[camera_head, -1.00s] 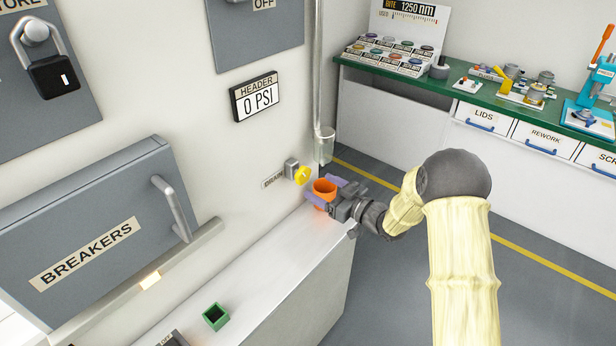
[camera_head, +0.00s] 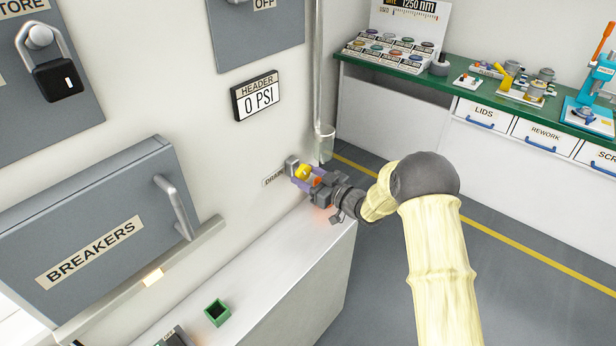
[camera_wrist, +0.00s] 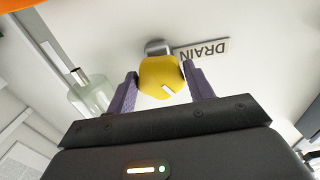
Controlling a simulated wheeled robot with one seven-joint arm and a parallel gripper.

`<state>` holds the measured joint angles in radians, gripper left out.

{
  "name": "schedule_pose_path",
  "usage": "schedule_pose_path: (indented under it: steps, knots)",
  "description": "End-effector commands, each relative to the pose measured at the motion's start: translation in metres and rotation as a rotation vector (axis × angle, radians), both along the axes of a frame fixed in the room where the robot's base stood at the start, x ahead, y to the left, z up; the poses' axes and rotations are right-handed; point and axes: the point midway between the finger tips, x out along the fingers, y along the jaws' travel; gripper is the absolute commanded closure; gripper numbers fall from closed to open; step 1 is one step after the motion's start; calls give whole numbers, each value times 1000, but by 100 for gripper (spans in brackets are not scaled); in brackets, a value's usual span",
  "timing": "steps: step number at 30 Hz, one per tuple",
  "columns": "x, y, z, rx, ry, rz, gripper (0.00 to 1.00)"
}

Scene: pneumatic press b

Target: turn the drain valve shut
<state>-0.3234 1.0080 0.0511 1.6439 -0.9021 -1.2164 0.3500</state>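The yellow drain valve knob (camera_head: 303,172) sits on a grey fitting (camera_head: 291,163) on the white wall, beside the DRAIN label (camera_head: 272,177). In the wrist view the knob (camera_wrist: 160,77) has a white mark on its face, and the label (camera_wrist: 202,50) reads upside down. My gripper (camera_head: 304,178) is at the knob. Its purple fingers (camera_wrist: 160,84) are spread on either side of the knob, very close to its edges; I cannot tell whether they touch it. The fingers partly hide the knob in the head view.
An orange thing (camera_head: 316,181) is largely hidden behind my gripper. A clear container (camera_wrist: 91,93) under a pipe hangs close beside the valve. The header gauge (camera_head: 256,97) reads 0 PSI.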

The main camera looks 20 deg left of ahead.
Motion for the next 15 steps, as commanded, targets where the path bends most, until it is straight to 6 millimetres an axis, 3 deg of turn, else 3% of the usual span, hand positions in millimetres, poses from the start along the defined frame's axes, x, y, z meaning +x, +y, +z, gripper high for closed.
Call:
schedule_pose_path:
  steps: [15]
  knots:
    - [0, -1, 2, 50, 117, -1, 70]
